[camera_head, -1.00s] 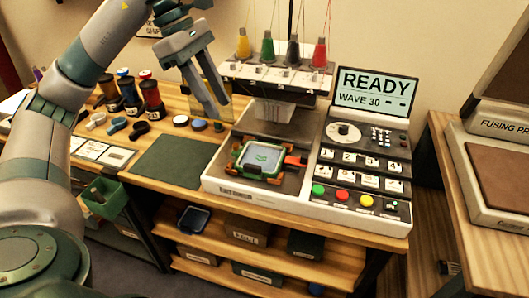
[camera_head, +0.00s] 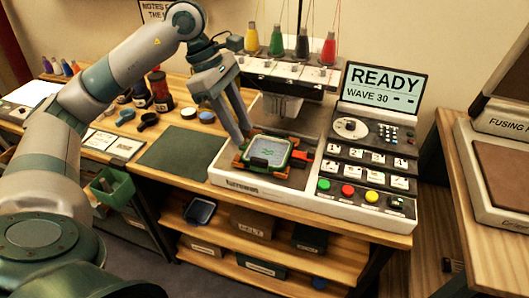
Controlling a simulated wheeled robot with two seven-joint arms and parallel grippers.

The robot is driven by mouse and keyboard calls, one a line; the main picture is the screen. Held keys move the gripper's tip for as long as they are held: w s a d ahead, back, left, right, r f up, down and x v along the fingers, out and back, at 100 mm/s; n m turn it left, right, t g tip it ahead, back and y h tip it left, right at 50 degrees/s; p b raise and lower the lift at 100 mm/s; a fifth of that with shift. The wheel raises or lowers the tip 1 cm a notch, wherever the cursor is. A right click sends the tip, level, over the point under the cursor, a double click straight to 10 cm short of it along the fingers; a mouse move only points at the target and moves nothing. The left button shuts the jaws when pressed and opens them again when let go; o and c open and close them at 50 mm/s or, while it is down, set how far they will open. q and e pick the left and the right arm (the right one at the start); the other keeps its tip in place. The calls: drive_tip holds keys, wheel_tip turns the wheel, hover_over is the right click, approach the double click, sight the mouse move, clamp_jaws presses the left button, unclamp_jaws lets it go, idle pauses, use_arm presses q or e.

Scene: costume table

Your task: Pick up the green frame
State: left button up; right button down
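The green frame (camera_head: 254,163) lies in the embroidery machine's bed, around a pale grey patch with a small green design. Orange clamps sit at its sides. My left gripper (camera_head: 241,137) points down at the frame's back left edge, its two fingers apart. I cannot tell whether the fingertips touch the frame. My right gripper is not in view.
The embroidery machine (camera_head: 229,181) has thread cones above and a "READY WAVE 30" screen (camera_head: 378,87). A dark green mat (camera_head: 181,154) lies bare to its left. Spools and small discs stand behind the mat. A fusing press (camera_head: 495,180) stands at right.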

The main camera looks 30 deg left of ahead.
sight(257, 158)
use_arm(q)
drive_tip(key=x, duration=0.3)
drive_tip(key=shift+d+f, duration=0.15)
drive_tip(key=shift+f, duration=0.15)
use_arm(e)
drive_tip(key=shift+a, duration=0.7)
use_arm(q)
drive_tip(key=shift+d+f+p, duration=0.15)
drive_tip(key=shift+f+p, duration=0.25)
drive_tip(key=p+x, duration=0.1)
drive_tip(key=x, duration=0.2)
drive_tip(key=shift+w+d, duration=0.1)
drive_tip(key=shift+w, duration=0.05)
drive_tip(key=shift+w+d+f, duration=0.1)
drive_tip(key=shift+d+f, duration=0.1)
drive_tip(key=shift+f, duration=0.4)
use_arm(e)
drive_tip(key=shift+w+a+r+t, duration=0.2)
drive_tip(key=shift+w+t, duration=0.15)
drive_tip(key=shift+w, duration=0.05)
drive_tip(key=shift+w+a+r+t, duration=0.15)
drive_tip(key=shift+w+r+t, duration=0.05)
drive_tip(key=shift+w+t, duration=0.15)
